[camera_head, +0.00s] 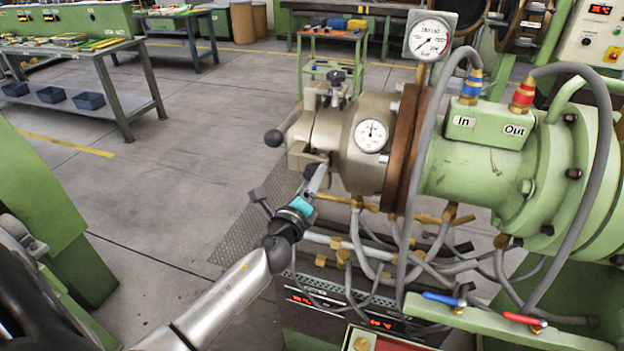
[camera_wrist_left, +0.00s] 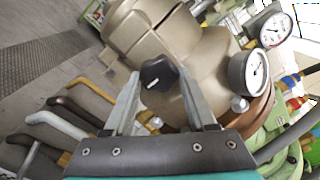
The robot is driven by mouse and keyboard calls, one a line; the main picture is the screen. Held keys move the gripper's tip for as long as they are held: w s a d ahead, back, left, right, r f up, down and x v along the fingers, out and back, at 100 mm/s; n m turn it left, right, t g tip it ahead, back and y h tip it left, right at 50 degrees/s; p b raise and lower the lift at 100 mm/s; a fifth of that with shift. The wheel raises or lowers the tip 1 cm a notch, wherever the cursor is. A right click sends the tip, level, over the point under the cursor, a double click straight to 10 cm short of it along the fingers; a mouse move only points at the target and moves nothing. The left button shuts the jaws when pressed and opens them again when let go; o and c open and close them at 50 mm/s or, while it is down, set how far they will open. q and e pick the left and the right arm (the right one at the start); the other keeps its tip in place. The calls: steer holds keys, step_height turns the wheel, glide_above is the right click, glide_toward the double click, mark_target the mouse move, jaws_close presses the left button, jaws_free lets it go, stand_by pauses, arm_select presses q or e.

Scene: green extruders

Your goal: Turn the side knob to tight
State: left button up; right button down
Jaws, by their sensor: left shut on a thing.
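The side knob (camera_wrist_left: 158,73) is a small black knob with a pale mark on the side of the beige extruder head (camera_wrist_left: 205,55). In the left wrist view it lies between the two finger tips of my left gripper (camera_wrist_left: 158,82), which is shut on it. In the head view my left gripper (camera_head: 320,178) reaches up to the lower left side of the extruder head (camera_head: 340,140), and its fingers mostly hide the knob. I cannot read the knob's setting. My right gripper is not in view.
A dial gauge (camera_head: 371,136) sits on the head and a larger gauge (camera_head: 429,37) stands above. A ball-ended lever (camera_head: 273,138) sticks out left. Grey hoses (camera_head: 405,230) and brass fittings hang below right. The floor (camera_head: 190,190) to the left is clear.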

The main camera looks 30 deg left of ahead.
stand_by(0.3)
arm_select(q)
steer(key=o, duration=1.4)
steer(key=shift+s, duration=0.1)
steer(key=shift+b+v, duration=1.05)
steer(key=shift+v, duration=6.5)
steer(key=shift+d, duration=0.15)
